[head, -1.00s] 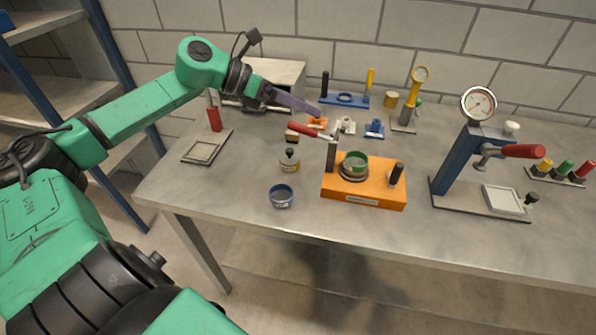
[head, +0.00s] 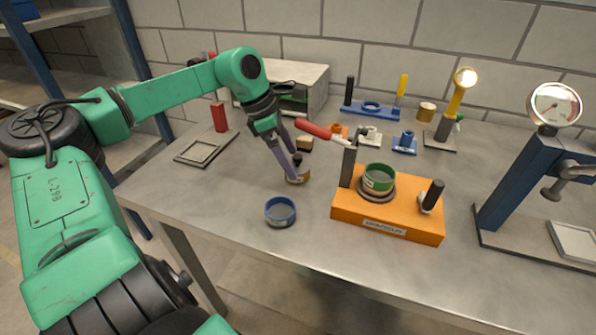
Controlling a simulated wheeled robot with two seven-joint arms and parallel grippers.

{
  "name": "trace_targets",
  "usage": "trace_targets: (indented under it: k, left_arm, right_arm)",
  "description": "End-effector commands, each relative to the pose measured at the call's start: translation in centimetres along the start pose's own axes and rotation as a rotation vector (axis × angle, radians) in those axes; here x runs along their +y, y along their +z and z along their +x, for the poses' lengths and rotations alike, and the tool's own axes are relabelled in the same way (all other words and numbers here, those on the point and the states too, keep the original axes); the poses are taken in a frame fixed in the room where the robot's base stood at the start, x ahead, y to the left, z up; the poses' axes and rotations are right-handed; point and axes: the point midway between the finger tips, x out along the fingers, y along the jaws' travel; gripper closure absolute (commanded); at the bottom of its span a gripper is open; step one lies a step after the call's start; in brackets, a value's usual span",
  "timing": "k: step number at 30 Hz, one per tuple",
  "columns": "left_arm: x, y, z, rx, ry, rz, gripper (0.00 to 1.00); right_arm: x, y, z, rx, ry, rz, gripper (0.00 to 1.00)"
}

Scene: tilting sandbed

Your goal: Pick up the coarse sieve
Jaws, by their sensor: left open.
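Two round sieve-like rings show, and I cannot read which is the coarse sieve. A blue ring (head: 280,212) stands upright on the bare table near the front edge. A green ring (head: 378,178) sits in a dark seat on the orange base (head: 388,221), between two posts. My left gripper (head: 294,181) points down and is open, its purple-grey fingers close together in this view. It is behind the blue ring and left of the orange base. It overlaps a small pale pot with a black knob (head: 299,159); I cannot tell whether they touch.
A dial-gauge press (head: 521,180) stands at right. A red-handled square frame (head: 184,153) lies at left. Small blocks and a blue rack (head: 369,114) stand behind. Table around the blue ring is clear.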

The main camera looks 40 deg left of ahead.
Motion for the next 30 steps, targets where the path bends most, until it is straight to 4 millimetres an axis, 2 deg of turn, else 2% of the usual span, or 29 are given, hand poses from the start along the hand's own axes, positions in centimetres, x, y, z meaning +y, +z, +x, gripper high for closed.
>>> trace_targets:
  k: [2, 6, 12, 13, 17, 18, 20, 21, 30]
  left_arm:
    - [0.1, 0.0, 1.1, 0.007, -0.004, -0.001, 0.0]
    - [0.1, 0.0, 3.1, 0.003, -0.002, -0.002, 0.0]
    - [0.2, 0.1, 3.3, -0.001, 0.001, -0.001, 0.0]
    - [0.2, 0.1, 3.3, 0.0, 0.001, -0.001, 0.04]
    - [0.2, 0.1, 3.3, 0.0, 0.001, -0.001, 0.54]
    - [0.2, 0.1, 3.3, 0.0, 0.0, -0.001, 0.69]
    - [0.2, 0.1, 3.3, -0.001, 0.001, -0.001, 0.92]
    - [0.2, 0.1, 3.3, -0.001, 0.001, -0.001, 1.0]
    - [0.2, 0.2, 3.1, -0.001, 0.001, -0.001, 1.0]
  right_arm:
    - [0.0, -0.3, -0.7, 0.004, 0.0, 0.0, 0.0]
    - [0.0, -0.3, -0.7, 0.004, 0.0, 0.0, 0.0]
    - [0.1, -0.2, -0.6, 0.004, 0.001, -0.001, 0.0]
    - [0.1, -0.2, -0.6, 0.004, 0.001, -0.001, 0.0]
    - [0.1, -0.2, -0.6, 0.003, 0.001, -0.001, 0.0]
    - [0.1, -0.2, -0.6, 0.003, 0.001, -0.001, 0.0]
    - [0.1, -0.2, -0.6, 0.003, 0.001, -0.001, 0.0]
    - [0.1, -0.2, -0.6, 0.003, 0.001, -0.001, 0.0]
    - [0.2, -0.1, -0.8, 0.001, 0.002, -0.001, 0.0]
